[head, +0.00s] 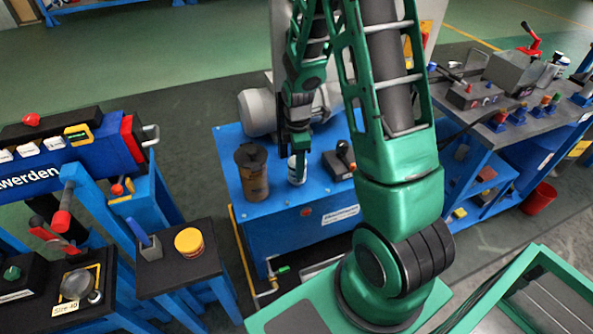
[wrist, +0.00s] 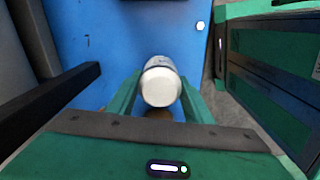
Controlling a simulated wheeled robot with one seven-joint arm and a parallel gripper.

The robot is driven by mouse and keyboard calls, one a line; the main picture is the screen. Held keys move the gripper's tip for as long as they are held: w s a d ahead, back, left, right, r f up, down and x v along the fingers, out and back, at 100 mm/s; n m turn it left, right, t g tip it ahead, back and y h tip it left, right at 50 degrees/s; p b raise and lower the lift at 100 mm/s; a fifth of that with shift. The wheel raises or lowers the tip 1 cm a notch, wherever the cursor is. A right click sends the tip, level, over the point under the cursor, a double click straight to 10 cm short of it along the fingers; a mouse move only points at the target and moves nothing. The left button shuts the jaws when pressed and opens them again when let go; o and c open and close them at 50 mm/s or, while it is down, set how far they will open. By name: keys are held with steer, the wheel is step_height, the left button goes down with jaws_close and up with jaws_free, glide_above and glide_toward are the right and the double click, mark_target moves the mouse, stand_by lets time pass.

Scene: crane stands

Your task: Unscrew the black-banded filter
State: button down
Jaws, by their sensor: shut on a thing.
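The filter is a white canister (head: 297,172) standing on top of the blue power unit (head: 315,198) in the head view. In the wrist view the filter (wrist: 160,86) shows its round white end, with a thin dark band near its far edge. My gripper (head: 299,152) reaches down from above onto the filter. In the wrist view its two green fingers stand on either side of the filter and are shut on it. The lower part of the filter and its seat are hidden in the wrist view.
A brown canister (head: 252,173) stands left of the filter on the same blue top. A dark box with a lever (head: 340,163) stands close on the right. A grey motor (head: 258,111) is behind. A yellow tin (head: 189,242) sits on a small stand at front left.

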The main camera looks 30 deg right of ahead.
steer(key=n, duration=0.3)
steer(key=shift+n, duration=1.1)
steer(key=n, duration=0.2)
steer(key=shift+n, duration=1.6)
steer(key=shift+n, duration=0.7)
steer(key=n, duration=0.3)
steer(key=shift+n, duration=0.4)
